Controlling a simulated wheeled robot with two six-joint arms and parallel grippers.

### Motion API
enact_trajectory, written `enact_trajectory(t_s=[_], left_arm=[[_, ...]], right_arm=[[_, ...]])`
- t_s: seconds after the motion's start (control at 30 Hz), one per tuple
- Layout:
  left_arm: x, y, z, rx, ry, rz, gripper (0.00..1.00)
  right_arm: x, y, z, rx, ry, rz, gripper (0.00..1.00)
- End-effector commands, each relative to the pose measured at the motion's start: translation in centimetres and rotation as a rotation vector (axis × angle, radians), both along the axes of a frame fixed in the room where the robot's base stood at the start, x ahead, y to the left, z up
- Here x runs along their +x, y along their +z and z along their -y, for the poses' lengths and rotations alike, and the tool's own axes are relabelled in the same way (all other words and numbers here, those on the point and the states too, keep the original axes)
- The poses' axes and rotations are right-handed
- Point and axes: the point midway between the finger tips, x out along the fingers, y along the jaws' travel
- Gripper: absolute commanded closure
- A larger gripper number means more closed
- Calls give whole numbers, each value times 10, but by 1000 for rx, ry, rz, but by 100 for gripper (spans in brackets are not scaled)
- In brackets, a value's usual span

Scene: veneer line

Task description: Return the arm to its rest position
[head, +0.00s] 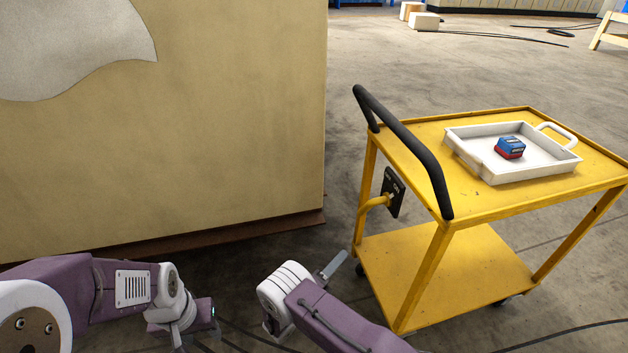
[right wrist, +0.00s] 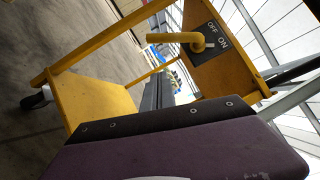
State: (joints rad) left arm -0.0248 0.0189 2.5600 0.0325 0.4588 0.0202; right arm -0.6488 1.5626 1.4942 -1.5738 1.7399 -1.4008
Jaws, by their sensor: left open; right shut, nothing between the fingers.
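My left arm comes in at the lower left of the head view, with its gripper (head: 212,312) low over the dark floor; the fingers are small and partly hidden by the wrist. It is open and touches nothing. My right arm reaches up from the bottom middle. Its gripper (head: 332,265) points toward the yellow cart's near left leg, apart from it as far as I can tell. In the right wrist view its grey fingers (right wrist: 158,95) are shut with nothing between them.
The yellow cart (head: 440,125) stands right, with a black handle (head: 415,150) and a yellow switch lever (head: 375,204) on an OFF/ON plate (right wrist: 222,45). On top, a white tray (head: 470,165) holds a blue-red block (head: 510,148). A large beige block (head: 220,120) fills the left.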

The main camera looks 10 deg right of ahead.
Motion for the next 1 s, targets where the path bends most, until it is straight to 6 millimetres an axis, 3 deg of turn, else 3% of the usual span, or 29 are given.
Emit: enact_trajectory(t_s=[0.13,0.23,0.3,0.4,0.5,0.6,0.83,0.87,0.97,1.0], left_arm=[[0,0,0,0,0,0,55],[0,0,0,0,0,0,55],[0,0,0,0,0,0,55],[0,0,0,0,0,0,55],[0,0,0,0,0,0,55],[0,0,0,0,0,0,55],[0,0,0,0,0,0,55],[0,0,0,0,0,0,55],[0,0,0,0,0,0,55],[0,26,0,0,0,-2,55]], right_arm=[[-3,6,12,66,-56,22,100],[-24,19,49,284,-251,121,100],[-57,28,76,499,-463,260,100],[-113,34,91,799,-799,544,100],[-160,40,79,1040,-1140,902,100],[-187,46,55,1191,-1437,1264,100],[-196,70,14,1297,-1952,2008,100],[-195,74,11,-1260,1958,-2048,100],[-188,88,6,-996,1752,-1928,100],[-188,114,4,-986,1749,-1926,100]])
